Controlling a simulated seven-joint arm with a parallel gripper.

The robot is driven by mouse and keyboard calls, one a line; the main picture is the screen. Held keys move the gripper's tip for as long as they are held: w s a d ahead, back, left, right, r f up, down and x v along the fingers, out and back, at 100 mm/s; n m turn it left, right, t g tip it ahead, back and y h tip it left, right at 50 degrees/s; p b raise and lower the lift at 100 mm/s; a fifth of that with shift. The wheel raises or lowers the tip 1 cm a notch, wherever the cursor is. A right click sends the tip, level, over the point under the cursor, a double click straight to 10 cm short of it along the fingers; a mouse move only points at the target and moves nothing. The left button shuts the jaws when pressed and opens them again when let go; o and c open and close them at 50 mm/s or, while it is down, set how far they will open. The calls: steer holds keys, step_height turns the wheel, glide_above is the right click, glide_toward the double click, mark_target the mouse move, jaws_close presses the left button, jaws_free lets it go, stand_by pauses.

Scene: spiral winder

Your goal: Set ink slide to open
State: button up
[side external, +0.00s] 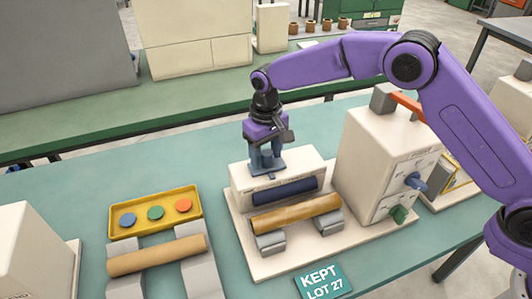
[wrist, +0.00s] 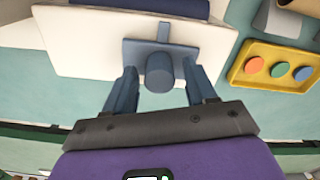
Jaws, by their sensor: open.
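The ink slide is most likely the blue-grey plate (wrist: 132,50) with a round upright knob (wrist: 159,72), on top of a cream box (side external: 305,170). In the side view, the plate (side external: 268,169) shows at the box's back left, under my gripper (side external: 266,157). My gripper points down and is open. In the wrist view, its two blue fingers (wrist: 160,80) stand on either side of the knob, with a visible gap on each side. I see no markings showing the slide's setting.
A wooden roller (side external: 296,214) lies in front of the box. A cream unit (side external: 385,165) with blue and green knobs stands close on the right. A yellow tray (side external: 117,217) with coloured discs and another roller (side external: 157,255) are at left. Bench is clear behind the box.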

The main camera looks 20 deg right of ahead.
steer(key=shift+f, duration=0.2)
jaws_close()
steer(key=shift+w+d+r, duration=0.1)
steer(key=shift+w+d, duration=0.05)
steer(key=shift+d, duration=3.2)
jaws_free()
steer(key=shift+a, duration=0.1)
step_height(320, 180, up, 17)
steer(key=shift+r, duration=0.2)
